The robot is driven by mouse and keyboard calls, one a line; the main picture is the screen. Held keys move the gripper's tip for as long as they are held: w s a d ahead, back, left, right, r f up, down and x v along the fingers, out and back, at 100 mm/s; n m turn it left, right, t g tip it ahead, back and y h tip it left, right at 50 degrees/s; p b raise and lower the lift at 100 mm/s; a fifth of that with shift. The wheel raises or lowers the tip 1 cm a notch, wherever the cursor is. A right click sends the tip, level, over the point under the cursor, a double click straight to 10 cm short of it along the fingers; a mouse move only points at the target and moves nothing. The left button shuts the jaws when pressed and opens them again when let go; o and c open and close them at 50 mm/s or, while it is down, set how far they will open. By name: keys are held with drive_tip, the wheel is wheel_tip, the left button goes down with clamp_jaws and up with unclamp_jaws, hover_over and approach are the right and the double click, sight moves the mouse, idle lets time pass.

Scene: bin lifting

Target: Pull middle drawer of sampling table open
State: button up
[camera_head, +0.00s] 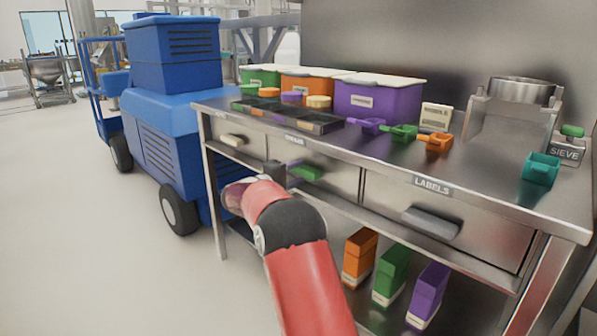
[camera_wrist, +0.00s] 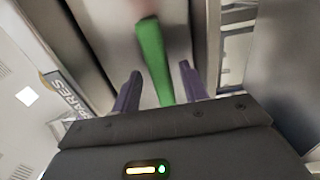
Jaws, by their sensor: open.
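The sampling table (camera_head: 480,190) is a steel bench with a row of drawers under its top. The middle drawer (camera_head: 335,174) has a green handle (camera_head: 307,172) and looks closed. The left drawer has a cream handle (camera_head: 232,140), and the right drawer, labelled LABELS, has a grey handle (camera_head: 431,222). My gripper is at the front of the middle drawer, partly hidden by my arm in the head view. In the wrist view my gripper (camera_wrist: 159,88) is open, with the green handle (camera_wrist: 153,60) between and beyond its two purple fingers. I cannot tell whether they touch it.
A blue wheeled machine (camera_head: 155,125) stands close at the table's left end. Orange, green and purple boxes (camera_head: 390,274) stand on the lower shelf. Bins, scoops and a sieve (camera_head: 522,92) stand on the top. The floor at left is free.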

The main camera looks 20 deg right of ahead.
drive_tip(key=shift+w+d, duration=0.2)
drive_tip(key=shift+d, duration=0.4)
clamp_jaws()
